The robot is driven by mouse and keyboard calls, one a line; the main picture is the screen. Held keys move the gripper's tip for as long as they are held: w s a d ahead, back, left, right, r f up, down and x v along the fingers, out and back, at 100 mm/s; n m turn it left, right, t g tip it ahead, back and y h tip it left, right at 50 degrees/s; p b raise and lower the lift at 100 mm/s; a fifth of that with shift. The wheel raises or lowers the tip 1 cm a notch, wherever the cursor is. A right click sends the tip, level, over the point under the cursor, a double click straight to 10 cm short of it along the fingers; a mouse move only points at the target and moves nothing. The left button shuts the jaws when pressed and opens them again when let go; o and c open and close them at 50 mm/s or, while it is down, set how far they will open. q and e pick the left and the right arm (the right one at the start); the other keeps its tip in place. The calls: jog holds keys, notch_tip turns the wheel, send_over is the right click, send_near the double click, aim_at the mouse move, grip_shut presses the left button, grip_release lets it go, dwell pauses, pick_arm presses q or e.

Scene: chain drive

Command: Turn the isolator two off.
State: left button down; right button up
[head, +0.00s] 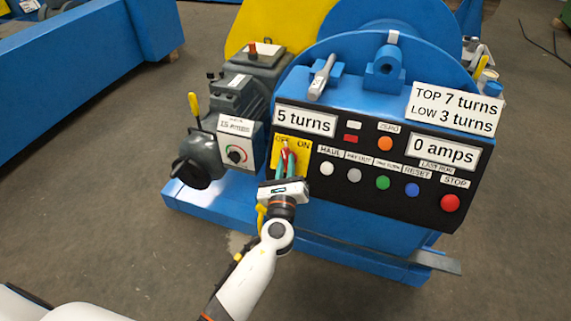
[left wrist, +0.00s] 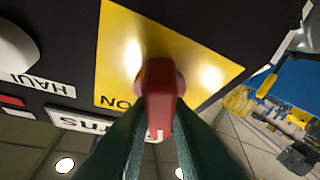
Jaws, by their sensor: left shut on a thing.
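The isolator is a yellow plate (head: 303,158) with OFF at its upper left and ON at its upper right, on the black front panel. Its red handle (head: 285,147) shows between the two words in the head view, pointing up, partly hidden by my fingers. My left gripper (head: 287,162) is shut on the red handle, one dark green finger on each side. The left wrist view shows the handle (left wrist: 160,82) close up in front of the yellow plate (left wrist: 118,55), between the fingers (left wrist: 158,130). The word ON is upside down there. My right gripper is not in view.
Right of the plate is a row of buttons, with a red STOP button (head: 450,203) at the end. Left stands a grey motor with a dial box (head: 238,150). A "5 turns" display (head: 305,121) sits just above the plate. Grey floor (head: 130,220) lies free at left.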

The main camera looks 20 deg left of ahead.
pick_arm(q)
jog(key=shift+d+n+g+y, duration=0.1)
jog(key=shift+n+g+y, duration=0.65)
jog(key=shift+n, duration=0.85)
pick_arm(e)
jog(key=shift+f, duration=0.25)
pick_arm(q)
jog(key=shift+y, duration=0.25)
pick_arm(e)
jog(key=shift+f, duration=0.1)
pick_arm(q)
jog(key=c, duration=1.5)
grip_release()
jog(key=shift+o, duration=0.7)
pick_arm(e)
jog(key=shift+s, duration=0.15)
pick_arm(q)
jog(key=v, duration=1.2)
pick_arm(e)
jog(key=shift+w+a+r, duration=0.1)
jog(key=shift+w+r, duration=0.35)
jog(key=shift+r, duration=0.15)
